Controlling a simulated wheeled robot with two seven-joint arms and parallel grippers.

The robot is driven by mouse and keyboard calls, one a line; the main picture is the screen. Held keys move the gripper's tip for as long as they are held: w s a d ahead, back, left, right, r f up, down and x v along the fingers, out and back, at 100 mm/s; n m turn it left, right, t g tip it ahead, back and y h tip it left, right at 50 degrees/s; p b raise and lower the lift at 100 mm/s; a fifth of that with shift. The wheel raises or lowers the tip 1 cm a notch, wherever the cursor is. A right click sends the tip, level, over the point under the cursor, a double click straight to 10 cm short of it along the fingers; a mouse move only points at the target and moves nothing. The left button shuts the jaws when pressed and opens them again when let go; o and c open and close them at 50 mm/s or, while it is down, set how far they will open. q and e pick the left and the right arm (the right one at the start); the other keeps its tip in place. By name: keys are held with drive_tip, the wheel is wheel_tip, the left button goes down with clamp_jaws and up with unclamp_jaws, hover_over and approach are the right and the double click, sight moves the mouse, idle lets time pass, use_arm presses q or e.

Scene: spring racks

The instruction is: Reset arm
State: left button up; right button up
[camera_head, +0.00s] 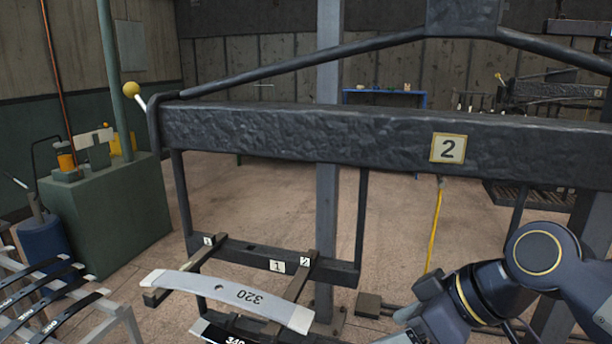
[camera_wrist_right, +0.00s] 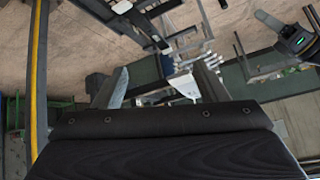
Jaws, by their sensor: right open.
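My right arm comes in from the right in the head view, low in front of the rack; its gripper end is cut off at the bottom edge. In the right wrist view my right gripper (camera_wrist_right: 163,82) shows two grey fingers spread apart, with nothing between them. A light grey spring leaf marked 320 (camera_head: 190,286) lies across the lower rack's two arms, left of my right arm and apart from it. Another leaf marked 340 (camera_head: 206,331) shows partly below it. My left gripper is not seen in the head view.
The lower rack bar (camera_head: 240,253) carries small number plates. Left are a stand with dark leaves (camera_head: 50,300) and a green cabinet (camera_head: 110,215). A yellow hose (camera_head: 436,230) hangs behind. Open floor lies beyond.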

drive_tip(key=s+d+f+m+h, duration=0.1)
drive_tip(key=s+d+f+m, duration=0.3)
drive_tip(key=f, duration=0.4)
drive_tip(key=s+d+f+m+t+h, duration=0.1)
drive_tip(key=s+d+f+m+h, duration=0.1)
drive_tip(key=s+f+m, duration=0.5)
drive_tip(key=shift+s+d+f+t, duration=0.3)
drive_tip(key=shift+s+d+f, duration=0.35)
drive_tip(key=shift+d, duration=0.25)
